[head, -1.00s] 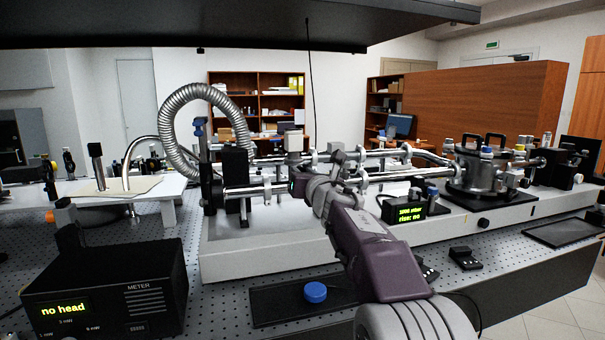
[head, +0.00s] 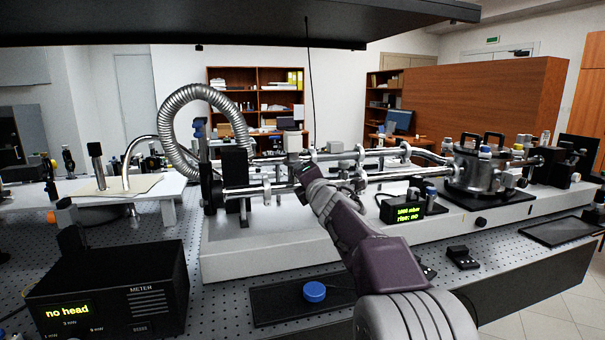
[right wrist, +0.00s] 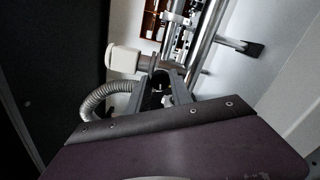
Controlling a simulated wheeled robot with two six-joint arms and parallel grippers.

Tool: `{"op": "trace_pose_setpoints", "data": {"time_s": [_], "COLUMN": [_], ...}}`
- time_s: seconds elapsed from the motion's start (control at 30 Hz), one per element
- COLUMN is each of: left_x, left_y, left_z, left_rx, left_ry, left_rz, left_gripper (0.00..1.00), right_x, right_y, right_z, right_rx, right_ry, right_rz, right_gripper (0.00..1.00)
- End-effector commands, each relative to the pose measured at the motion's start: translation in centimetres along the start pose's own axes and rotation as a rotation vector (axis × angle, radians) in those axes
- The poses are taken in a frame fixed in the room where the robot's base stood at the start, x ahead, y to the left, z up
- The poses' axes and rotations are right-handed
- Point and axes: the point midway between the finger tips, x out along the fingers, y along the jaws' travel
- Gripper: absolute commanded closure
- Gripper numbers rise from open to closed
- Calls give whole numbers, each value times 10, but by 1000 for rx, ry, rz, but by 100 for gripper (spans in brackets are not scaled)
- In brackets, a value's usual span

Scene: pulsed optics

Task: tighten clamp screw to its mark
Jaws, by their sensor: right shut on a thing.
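My right arm comes in from the lower right in the head view, and my right gripper (head: 305,176) is at the steel tubes of the optics assembly, just right of the black mount (head: 236,172). In the right wrist view my right gripper (right wrist: 163,84) is shut on a small dark round part, which I take to be the clamp screw (right wrist: 159,86). The fingers cover most of it, and its mark cannot be made out. In the head view the gripper hides the screw. My left gripper is not in view.
Steel tubes (head: 268,188) run along the pale base (head: 270,240). A ribbed hose (head: 170,110) loops at the left. A meter (head: 105,295) reading "no head" stands front left. A small display box (head: 402,211) is right of my arm. A dark shelf hangs overhead.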

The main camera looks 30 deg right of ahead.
Motion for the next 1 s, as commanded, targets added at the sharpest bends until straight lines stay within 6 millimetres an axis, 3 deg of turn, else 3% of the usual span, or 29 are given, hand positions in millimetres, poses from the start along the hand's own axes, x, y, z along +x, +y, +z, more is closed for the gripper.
{"op": "trace_pose_setpoints", "data": {"time_s": [1.0], "left_x": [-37], "left_y": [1], "left_z": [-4], "left_rx": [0], "left_ry": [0], "left_rz": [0], "left_gripper": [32], "right_x": [0], "right_y": [-1], "right_z": [0], "right_rx": [963], "right_ry": [0], "right_rz": [-1], "right_gripper": [100]}}
